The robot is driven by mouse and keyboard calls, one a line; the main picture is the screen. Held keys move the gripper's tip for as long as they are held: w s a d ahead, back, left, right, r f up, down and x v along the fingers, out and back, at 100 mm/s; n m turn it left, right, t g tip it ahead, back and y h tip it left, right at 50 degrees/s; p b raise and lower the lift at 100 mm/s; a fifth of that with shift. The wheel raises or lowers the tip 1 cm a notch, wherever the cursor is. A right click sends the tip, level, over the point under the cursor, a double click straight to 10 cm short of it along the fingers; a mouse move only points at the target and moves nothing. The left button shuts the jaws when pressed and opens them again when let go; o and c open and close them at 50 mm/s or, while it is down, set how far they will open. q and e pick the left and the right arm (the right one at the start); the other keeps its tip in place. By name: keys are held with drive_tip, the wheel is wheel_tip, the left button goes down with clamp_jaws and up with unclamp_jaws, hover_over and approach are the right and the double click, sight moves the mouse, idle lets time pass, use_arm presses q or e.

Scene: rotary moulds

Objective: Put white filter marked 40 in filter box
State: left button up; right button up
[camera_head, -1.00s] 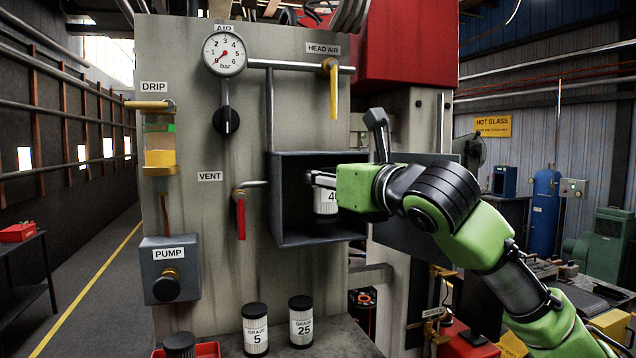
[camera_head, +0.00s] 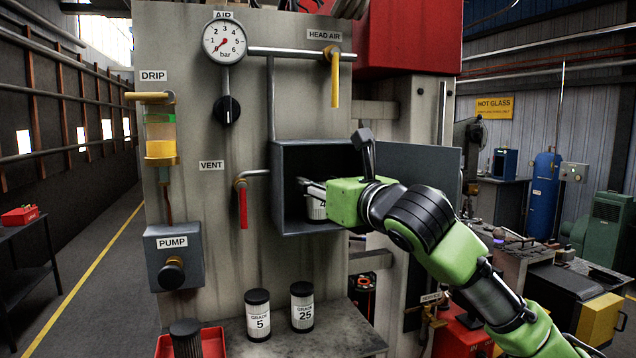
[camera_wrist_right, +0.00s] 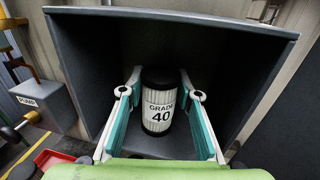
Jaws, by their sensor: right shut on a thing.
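The white filter marked 40 (camera_head: 316,208), with dark end caps, is upright inside the open filter box (camera_head: 276,190). It also shows in the right wrist view (camera_wrist_right: 158,108), its "GRADE 40" label facing the camera. My right gripper (camera_head: 309,187) reaches into the box from the right, its two pale-and-teal fingers on either side of the filter and shut on it. The filter's base is close to the box floor; I cannot tell whether it touches. In the head view the gripper hides part of the filter. My left gripper is out of view.
Filters marked 5 (camera_head: 257,315) and 25 (camera_head: 302,307) stand on the ledge (camera_head: 345,335) below. A dark filter (camera_head: 186,338) is in a red tray (camera_head: 213,343). The box door (camera_head: 430,172) stands open at right. A red-handled vent valve (camera_head: 243,205) is left of the box.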

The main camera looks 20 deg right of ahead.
drive_tip(key=o, duration=1.1)
drive_tip(key=shift+d, duration=0.1)
drive_tip(key=shift+r, duration=0.2)
drive_tip(key=shift+b+v, duration=2.05)
drive_tip(key=shift+v, duration=3.95)
drive_tip(key=shift+f, duration=0.1)
